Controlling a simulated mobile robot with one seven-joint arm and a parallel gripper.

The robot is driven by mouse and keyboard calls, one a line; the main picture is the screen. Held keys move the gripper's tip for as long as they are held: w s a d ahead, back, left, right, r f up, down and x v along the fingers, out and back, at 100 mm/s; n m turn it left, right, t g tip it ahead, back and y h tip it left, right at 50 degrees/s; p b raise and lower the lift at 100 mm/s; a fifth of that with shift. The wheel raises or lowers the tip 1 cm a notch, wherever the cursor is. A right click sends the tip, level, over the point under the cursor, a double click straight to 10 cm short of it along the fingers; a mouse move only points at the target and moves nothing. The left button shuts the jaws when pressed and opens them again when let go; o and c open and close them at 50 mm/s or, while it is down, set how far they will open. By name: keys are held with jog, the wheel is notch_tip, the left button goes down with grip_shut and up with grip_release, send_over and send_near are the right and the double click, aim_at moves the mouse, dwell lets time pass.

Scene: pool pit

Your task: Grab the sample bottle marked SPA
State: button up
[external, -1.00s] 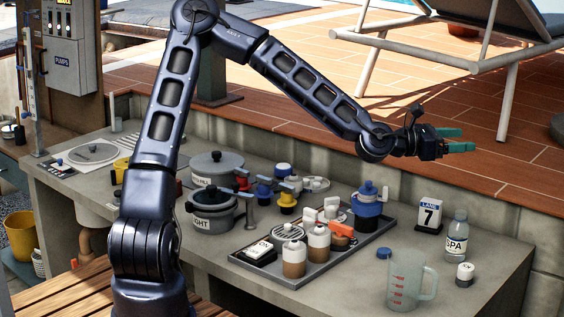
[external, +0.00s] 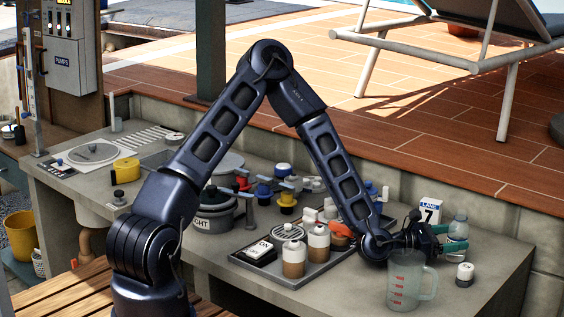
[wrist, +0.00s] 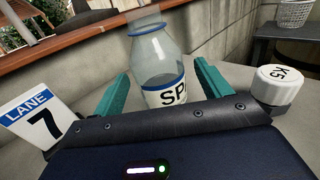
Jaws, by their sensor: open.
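The SPA sample bottle (wrist: 158,58) stands upright in the wrist view, clear with a blue-edged white label partly hidden by my gripper's body. In the external view the bottle (external: 458,231) stands near the right end of the counter, its lower part hidden by my gripper. My gripper (external: 452,238) is low over the counter and open. Its teal fingers (wrist: 158,90) lie one on each side of the bottle in the wrist view, with a gap visible on both sides.
The LANE 7 card (wrist: 38,118) stands left of the bottle. A white-capped jar (wrist: 278,88) marked K5 stands to its right. A clear measuring jug (external: 408,283) stands in front of my wrist. A grey tray (external: 310,272) with containers lies left.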

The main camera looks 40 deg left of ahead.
aim_at(464, 236)
jog(key=shift+x, duration=1.75)
jog(key=c, duration=1.2)
